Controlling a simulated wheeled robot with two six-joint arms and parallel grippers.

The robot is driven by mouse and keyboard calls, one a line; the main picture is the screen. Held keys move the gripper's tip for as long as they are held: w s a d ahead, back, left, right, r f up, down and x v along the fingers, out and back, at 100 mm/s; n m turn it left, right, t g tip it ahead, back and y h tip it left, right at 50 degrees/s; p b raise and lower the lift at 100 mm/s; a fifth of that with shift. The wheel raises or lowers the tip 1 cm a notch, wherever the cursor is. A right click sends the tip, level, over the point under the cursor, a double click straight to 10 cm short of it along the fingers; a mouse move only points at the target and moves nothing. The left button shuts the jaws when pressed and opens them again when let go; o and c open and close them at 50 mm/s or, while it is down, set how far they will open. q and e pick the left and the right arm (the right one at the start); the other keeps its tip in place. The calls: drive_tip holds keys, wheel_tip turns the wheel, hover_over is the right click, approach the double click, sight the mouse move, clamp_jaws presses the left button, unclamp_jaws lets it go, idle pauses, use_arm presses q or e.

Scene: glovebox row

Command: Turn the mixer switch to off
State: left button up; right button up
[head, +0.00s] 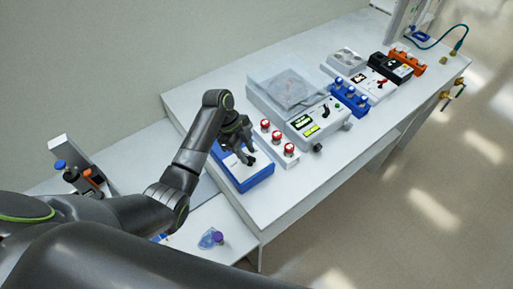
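A grey-white device with a clear lid (287,88) stands mid-bench. Its front panel (318,120) has lit green displays and a small black switch. Further back a white box (368,80) carries a red lever, beside a black device (390,67). I cannot tell by a label which one is the mixer, nor read the switch positions. My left gripper (249,154) is above a blue tray (262,177) with a white top, left of these devices. Its dark fingers look apart, with nothing seen between them. My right gripper is not in view.
Several red-capped jars (277,137) stand in a white rack between my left gripper and the lidded device. A blue rack (349,97) and an orange rack (407,60) hold vials further back. The bench front is mostly clear.

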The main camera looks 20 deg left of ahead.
use_arm(q)
drive_tip(key=shift+w+d+f, duration=0.1)
drive_tip(key=shift+d+f, duration=0.05)
drive_tip(key=shift+f, duration=0.15)
drive_tip(key=shift+a, duration=0.2)
drive_tip(key=shift+c, duration=0.7)
drive_tip(key=c, duration=0.5)
clamp_jaws()
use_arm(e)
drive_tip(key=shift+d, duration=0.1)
